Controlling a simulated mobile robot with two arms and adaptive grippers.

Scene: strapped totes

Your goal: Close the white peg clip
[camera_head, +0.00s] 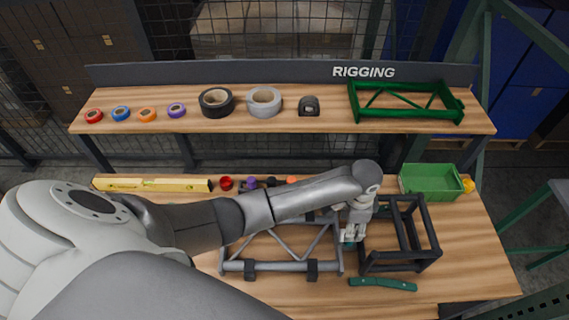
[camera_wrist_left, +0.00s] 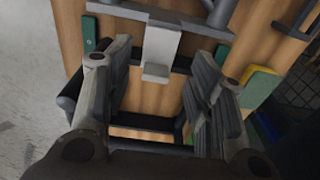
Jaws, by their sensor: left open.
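My left gripper (camera_head: 352,235) points down between a grey truss frame (camera_head: 282,266) and a black box frame (camera_head: 402,266) on the bench. In the left wrist view my left gripper (camera_wrist_left: 161,54) is open, with one dark finger on each side and nothing gripped. A white block with a small tab, which looks like the white peg clip (camera_wrist_left: 160,46), shows between and beyond the fingers. Whether the fingers touch it cannot be told. In the head view the gripper hides that spot. My right gripper is not in view.
A green-handled flat piece (camera_head: 382,284) lies in front of the black frame. A green bin (camera_head: 430,182) stands at the back right and a yellow level (camera_head: 152,185) lies at the back left. The shelf (camera_head: 330,118) holds tape rolls and a green truss (camera_head: 406,103).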

